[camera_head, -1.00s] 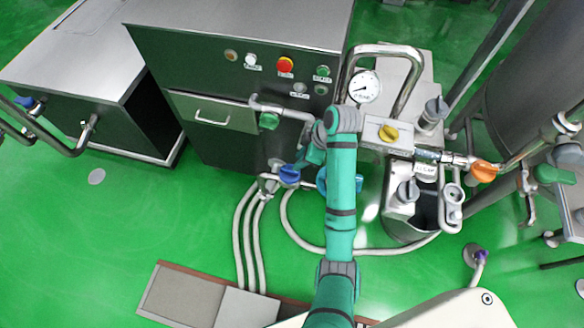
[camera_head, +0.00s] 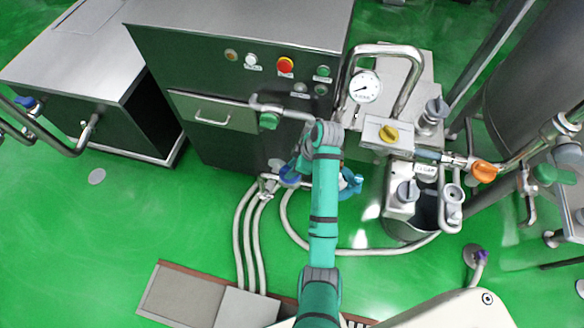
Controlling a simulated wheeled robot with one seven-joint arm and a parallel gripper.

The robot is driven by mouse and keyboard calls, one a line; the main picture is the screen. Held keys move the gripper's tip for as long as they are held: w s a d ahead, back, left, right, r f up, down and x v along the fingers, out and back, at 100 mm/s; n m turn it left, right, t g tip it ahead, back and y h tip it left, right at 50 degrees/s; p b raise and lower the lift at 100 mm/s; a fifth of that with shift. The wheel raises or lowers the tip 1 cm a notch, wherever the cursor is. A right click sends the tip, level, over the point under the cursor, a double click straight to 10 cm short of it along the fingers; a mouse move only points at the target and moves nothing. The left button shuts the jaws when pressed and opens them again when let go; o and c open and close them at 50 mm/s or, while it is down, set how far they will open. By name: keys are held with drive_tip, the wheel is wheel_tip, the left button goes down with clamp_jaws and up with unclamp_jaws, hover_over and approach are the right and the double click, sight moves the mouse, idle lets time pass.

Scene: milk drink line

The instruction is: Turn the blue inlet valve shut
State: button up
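A blue valve handle (camera_head: 288,175) sits on the pipework at the foot of the dark control cabinet, where the pale hoses meet. My teal arm reaches up from the bottom of the picture, and its end bends down and left towards this handle. My gripper (camera_head: 296,167) is right at the handle and partly covers it in this view. The fingers are small and blurred against the dark cabinet. I cannot tell whether they are open or shut, or whether they touch the handle.
Another blue part (camera_head: 352,184) shows just right of my arm. Pale hoses (camera_head: 250,235) cross the green floor. Open floor lies left.

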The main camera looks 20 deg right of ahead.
clamp_jaws()
drive_tip(key=shift+m, duration=0.3)
drive_tip(key=m+t, duration=0.1)
drive_tip(key=m, duration=0.2)
drive_tip(key=shift+s+a+h, duration=0.1)
drive_tip(key=shift+a+h, duration=0.05)
drive_tip(key=shift+h, duration=0.25)
drive_tip(key=m+t+h, duration=0.1)
drive_tip(key=m, duration=0.3)
drive_tip(key=shift+a, duration=0.1)
drive_tip(key=m+h, duration=0.1)
drive_tip(key=m, duration=0.1)
drive_tip(key=m+h, duration=0.1)
drive_tip(key=m, duration=0.2)
drive_tip(key=shift+a+h, duration=0.15)
drive_tip(key=shift+h, duration=0.15)
drive_tip(key=m, duration=0.2)
drive_tip(key=m+h, duration=0.1)
drive_tip(key=m, duration=0.2)
drive_tip(key=shift+a+g+h, duration=0.1)
drive_tip(key=shift+g+h, duration=0.2)
drive_tip(key=shift+g, duration=0.1)
drive_tip(key=shift+m, duration=0.3)
